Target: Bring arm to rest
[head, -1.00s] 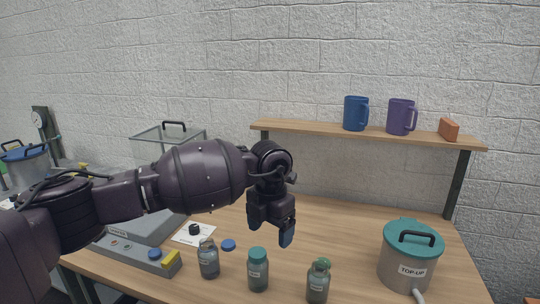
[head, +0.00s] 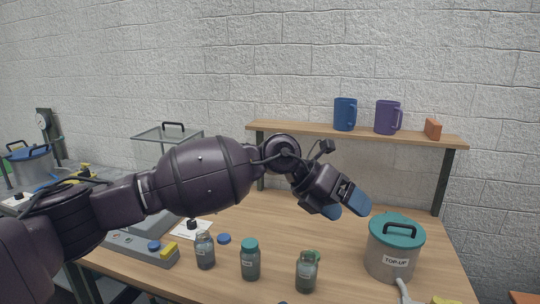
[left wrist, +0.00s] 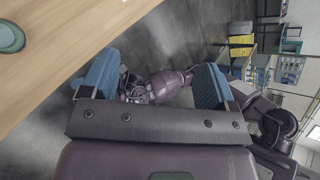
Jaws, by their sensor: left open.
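My left arm comes in from the left in the head view and reaches over the wooden table. My left gripper (head: 346,206) is raised above the table, with its blue-padded fingers pointing right and down toward the teal-lidded pot. In the left wrist view the left gripper (left wrist: 152,88) has its two blue pads wide apart with nothing between them. That view shows the table edge, the floor and parts of my own body beyond the fingers. My right gripper is not seen in the head view.
Three bottles, an open one (head: 205,252), a teal-capped one (head: 250,262) and another (head: 307,273), stand along the table front. A blue cap (head: 223,239) lies behind. A TOP-UP pot (head: 390,262) stands right. A shelf (head: 290,130) holds two mugs and an orange block.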

